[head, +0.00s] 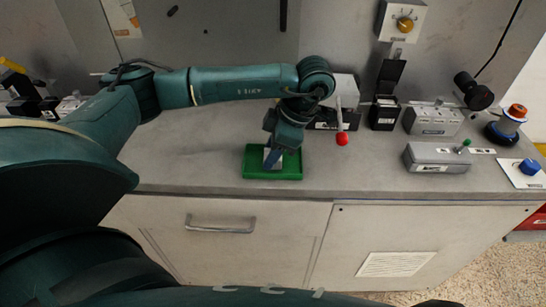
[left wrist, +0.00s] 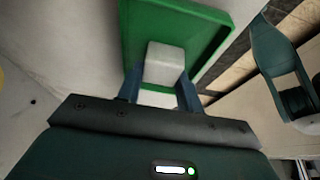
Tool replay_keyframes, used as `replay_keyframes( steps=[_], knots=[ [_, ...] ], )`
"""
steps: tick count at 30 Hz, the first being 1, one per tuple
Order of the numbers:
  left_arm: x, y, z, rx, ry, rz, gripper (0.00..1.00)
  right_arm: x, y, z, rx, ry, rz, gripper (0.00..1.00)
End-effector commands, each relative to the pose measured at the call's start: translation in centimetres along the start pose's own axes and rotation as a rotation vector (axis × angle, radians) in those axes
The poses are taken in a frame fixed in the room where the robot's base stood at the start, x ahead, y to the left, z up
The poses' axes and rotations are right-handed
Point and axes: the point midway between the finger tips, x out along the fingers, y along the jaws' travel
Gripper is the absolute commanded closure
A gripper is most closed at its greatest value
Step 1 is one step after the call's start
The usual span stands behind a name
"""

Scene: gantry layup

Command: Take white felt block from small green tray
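The small green tray (head: 253,172) lies on the grey bench in the head view, and it also shows in the left wrist view (left wrist: 133,30). The white felt block (left wrist: 165,63) is in the tray. In the head view it is mostly hidden behind a blue finger. My left gripper (left wrist: 160,82) points down into the tray, with one blue finger on each side of the block. A narrow strip of green shows between the block and the left-hand finger, so the gripper looks open around it. My right gripper is not in view.
Right of the tray, a red-tipped lever (head: 341,138) stands close to my left wrist. Farther right are a grey box with a green knob (head: 437,158) and a red-topped round device (head: 510,118). The bench is clear left of the tray; its front edge is just below the tray.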

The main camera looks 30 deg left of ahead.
Motion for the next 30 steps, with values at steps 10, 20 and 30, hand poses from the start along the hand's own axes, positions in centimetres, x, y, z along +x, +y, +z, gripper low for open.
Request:
replay_keyframes(
  steps=[10,20,30],
  knots=[
    [0.0,0.0,0.0,0.0,0.0,0.0,0.86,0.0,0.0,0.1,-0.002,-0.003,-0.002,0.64],
    [-3.1,0.1,-1.2,-0.002,-0.003,0.005,0.86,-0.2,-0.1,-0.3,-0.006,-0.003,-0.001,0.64],
    [-8.6,0.1,-3.5,-0.001,-0.001,0.003,0.86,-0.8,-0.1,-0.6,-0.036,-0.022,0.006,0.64]
  ],
)
